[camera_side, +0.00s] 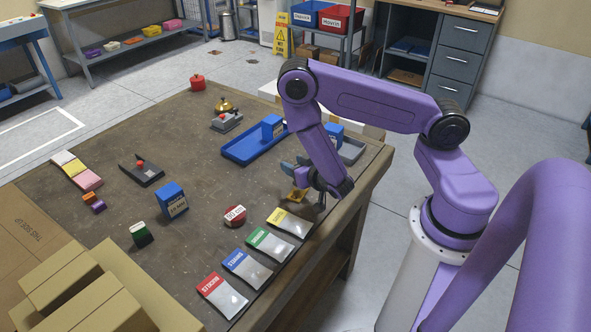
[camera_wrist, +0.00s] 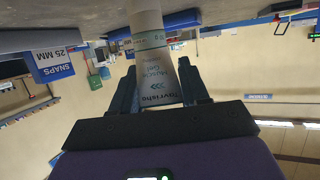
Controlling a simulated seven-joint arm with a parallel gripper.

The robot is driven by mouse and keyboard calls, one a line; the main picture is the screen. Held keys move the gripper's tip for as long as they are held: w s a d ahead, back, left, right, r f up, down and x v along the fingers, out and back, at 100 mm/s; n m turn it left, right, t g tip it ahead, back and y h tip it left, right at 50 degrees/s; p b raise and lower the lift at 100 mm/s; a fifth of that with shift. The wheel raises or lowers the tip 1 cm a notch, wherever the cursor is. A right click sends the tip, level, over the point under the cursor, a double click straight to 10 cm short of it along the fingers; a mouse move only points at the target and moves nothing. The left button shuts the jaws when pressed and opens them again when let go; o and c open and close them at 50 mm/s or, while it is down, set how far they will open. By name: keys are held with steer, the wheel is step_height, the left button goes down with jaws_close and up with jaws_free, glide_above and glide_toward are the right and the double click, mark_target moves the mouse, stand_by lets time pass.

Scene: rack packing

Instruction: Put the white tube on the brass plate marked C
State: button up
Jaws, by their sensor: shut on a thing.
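The white tube (camera_wrist: 150,62) has teal lettering and stands out between my gripper's dark fingers in the wrist view. My gripper (camera_wrist: 157,85) is shut on it. In the side view my gripper (camera_side: 295,170) is low over the right part of the table, with its wrist tilted and the fingers toward the left. The tube cannot be made out clearly there. A small brass-coloured plate (camera_side: 297,196) lies on the table just below the gripper. Its marking is too small to read, and the arm hides part of this area.
Yellow, green, blue and red packets (camera_side: 268,246) line the front right edge. Another blue box (camera_side: 172,200) stands mid-table. Cardboard boxes (camera_side: 75,290) fill the front left.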

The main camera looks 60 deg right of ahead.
steer(key=shift+f, duration=0.85)
steer(key=shift+f, duration=0.15)
steer(key=o, duration=1)
steer(key=shift+o, duration=0.2)
steer(key=shift+r, duration=0.2)
steer(key=v, duration=1.2)
